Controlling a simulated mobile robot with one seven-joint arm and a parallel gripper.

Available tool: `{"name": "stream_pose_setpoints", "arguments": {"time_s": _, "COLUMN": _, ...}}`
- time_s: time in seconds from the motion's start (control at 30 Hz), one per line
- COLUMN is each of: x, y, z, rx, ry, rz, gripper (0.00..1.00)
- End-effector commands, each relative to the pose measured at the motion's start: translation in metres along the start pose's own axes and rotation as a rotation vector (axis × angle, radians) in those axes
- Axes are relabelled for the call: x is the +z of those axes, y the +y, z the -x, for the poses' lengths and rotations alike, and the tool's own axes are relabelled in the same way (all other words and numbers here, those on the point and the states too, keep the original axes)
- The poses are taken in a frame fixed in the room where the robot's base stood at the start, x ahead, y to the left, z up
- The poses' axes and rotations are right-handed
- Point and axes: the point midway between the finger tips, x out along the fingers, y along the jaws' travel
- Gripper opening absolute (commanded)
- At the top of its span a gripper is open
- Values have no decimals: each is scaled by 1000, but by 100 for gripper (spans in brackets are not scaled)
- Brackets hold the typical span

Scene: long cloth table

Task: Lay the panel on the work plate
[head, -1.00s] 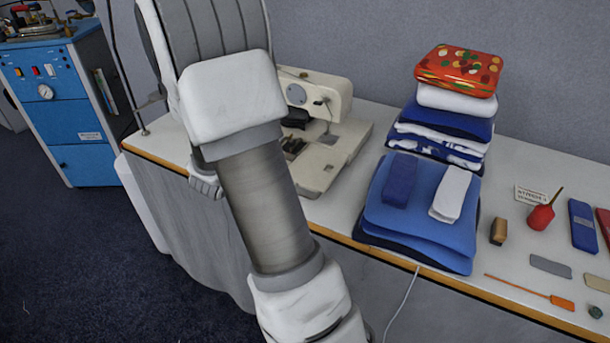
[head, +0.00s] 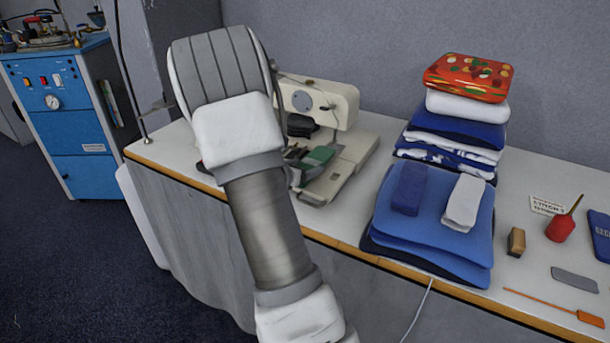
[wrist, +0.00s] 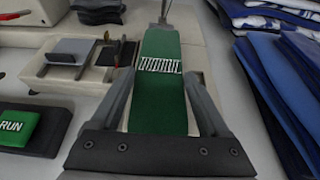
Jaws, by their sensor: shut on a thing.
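A green panel (wrist: 160,100) with a white striped or lettered patch runs forward between the fingers of my gripper (wrist: 162,78) in the wrist view. My gripper is shut on it. The panel's green end also shows in the head view (head: 319,156), over the bed of the cream sewing machine (head: 328,103), partly hidden by my arm. A cream base (wrist: 190,60) lies beneath or beyond the panel in the wrist view. I cannot tell which surface is the work plate, nor whether the panel touches it.
A dark box with a green RUN button (wrist: 14,127) lies left in the wrist view. A cream holder with a grey plate (wrist: 72,50) stands beyond it. Folded blue cloths (head: 430,215) lie close on the right. Small tools lie farther right on the table (head: 530,272).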

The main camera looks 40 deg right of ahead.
Motion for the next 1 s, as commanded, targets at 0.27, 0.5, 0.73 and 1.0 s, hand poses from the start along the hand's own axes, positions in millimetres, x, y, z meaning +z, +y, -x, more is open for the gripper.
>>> {"name": "stream_pose_setpoints", "arguments": {"time_s": 0.27, "x": -16, "y": 0, "z": -7, "rx": 0, "ry": -1, "rz": 0, "gripper": 23}}
{"name": "stream_pose_setpoints", "arguments": {"time_s": 0.5, "x": -18, "y": 0, "z": -7, "rx": 0, "ry": 0, "rz": 0, "gripper": 86}}
{"name": "stream_pose_setpoints", "arguments": {"time_s": 0.73, "x": -18, "y": 0, "z": -7, "rx": 0, "ry": 0, "rz": 0, "gripper": 100}}
{"name": "stream_pose_setpoints", "arguments": {"time_s": 1.0, "x": -15, "y": 1, "z": 7, "rx": 2, "ry": 1, "rz": 1, "gripper": 100}}
